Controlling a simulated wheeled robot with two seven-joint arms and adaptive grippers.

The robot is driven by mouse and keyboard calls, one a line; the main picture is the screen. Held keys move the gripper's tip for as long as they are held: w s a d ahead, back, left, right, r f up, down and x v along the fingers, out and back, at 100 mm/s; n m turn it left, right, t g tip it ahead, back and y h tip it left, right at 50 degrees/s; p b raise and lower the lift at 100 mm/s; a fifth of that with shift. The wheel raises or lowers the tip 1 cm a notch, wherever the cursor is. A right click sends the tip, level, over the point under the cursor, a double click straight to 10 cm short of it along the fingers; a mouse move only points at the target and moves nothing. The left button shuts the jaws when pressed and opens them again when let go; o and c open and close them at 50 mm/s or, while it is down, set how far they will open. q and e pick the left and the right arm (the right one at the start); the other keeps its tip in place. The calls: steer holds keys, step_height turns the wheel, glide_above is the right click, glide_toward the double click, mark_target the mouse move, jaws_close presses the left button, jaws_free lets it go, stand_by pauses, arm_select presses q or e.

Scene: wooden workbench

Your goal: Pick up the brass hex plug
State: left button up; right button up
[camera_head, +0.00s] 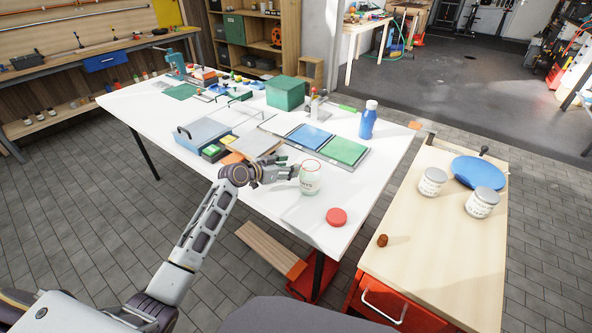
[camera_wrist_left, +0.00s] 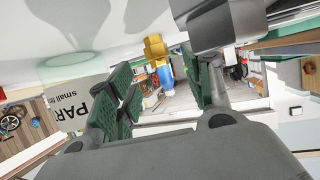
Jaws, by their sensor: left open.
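The brass hex plug (camera_wrist_left: 154,48) shows gold-coloured in the left wrist view, standing on the white table, which appears at the top of that picture. It lies ahead of my left gripper (camera_wrist_left: 160,78), in the gap between the green-padded fingers, and the fingers are not closed on it. In the head view my left gripper (camera_head: 283,169) is open, low over the table, just left of a glass jar (camera_head: 310,182). I cannot make out the plug in the head view. My right gripper is not in view.
The labelled jar (camera_wrist_left: 72,90) is close beside the fingers. A red lid (camera_head: 336,217) lies near the table's front edge. A blue bottle (camera_head: 368,120), green and blue trays (camera_head: 346,151) and a grey-blue toolbox (camera_head: 200,133) stand around. A wooden-topped cart (camera_head: 430,255) is at right.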

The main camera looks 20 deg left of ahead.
arm_select(q)
steer(key=shift+x, duration=0.85)
steer(key=shift+w+f, duration=0.1)
steer(key=shift+w, duration=0.15)
steer(key=shift+w+d, duration=0.1)
steer(key=shift+d, duration=0.05)
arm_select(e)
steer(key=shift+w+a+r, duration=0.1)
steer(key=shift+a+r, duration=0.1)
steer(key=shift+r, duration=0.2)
arm_select(q)
steer(key=c, duration=1.1)
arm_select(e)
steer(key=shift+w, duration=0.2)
